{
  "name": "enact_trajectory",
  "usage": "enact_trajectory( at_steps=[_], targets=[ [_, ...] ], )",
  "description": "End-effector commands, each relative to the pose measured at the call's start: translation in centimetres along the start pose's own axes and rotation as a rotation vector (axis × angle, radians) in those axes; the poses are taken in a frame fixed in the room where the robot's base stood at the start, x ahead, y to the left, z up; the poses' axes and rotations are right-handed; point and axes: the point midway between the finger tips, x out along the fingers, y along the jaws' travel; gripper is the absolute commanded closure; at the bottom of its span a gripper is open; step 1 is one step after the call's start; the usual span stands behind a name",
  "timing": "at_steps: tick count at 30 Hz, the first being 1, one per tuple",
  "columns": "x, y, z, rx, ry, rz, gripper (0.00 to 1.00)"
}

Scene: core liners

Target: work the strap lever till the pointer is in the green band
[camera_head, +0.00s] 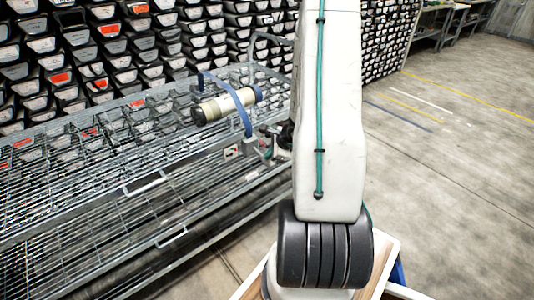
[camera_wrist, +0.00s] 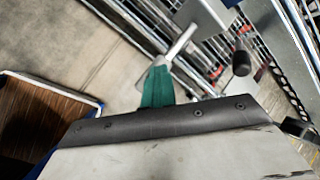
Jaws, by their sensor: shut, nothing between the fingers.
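A cream cylinder (camera_head: 226,105) lies on top of the wire rack, with blue straps (camera_head: 241,112) around it. Below its right end is a small pale plate (camera_head: 232,152), likely the gauge; its pointer and green band are too small to read. A green grip (camera_wrist: 157,87) on a metal rod (camera_wrist: 184,42), likely the strap lever, shows in the wrist view; a small green part (camera_head: 267,153) shows in the head view. My gripper (camera_head: 284,136) is shut and empty beside it, mostly hidden by my arm. I cannot tell whether it touches the lever.
The galvanised wire rack (camera_head: 110,190) fills the left, with stacked core trays (camera_head: 75,50) behind it. A black knob (camera_wrist: 241,63) sits near the green grip. Open concrete floor (camera_head: 450,150) lies to the right.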

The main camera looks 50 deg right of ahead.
Motion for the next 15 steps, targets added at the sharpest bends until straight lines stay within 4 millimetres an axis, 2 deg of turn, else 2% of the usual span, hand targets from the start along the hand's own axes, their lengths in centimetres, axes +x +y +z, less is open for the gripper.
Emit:
enact_trajectory(
  at_steps=[15],
  targets=[
    [0.44, 0.41, -0.35, 0.0, 0.001, 0.002, 1.0]
  ],
)
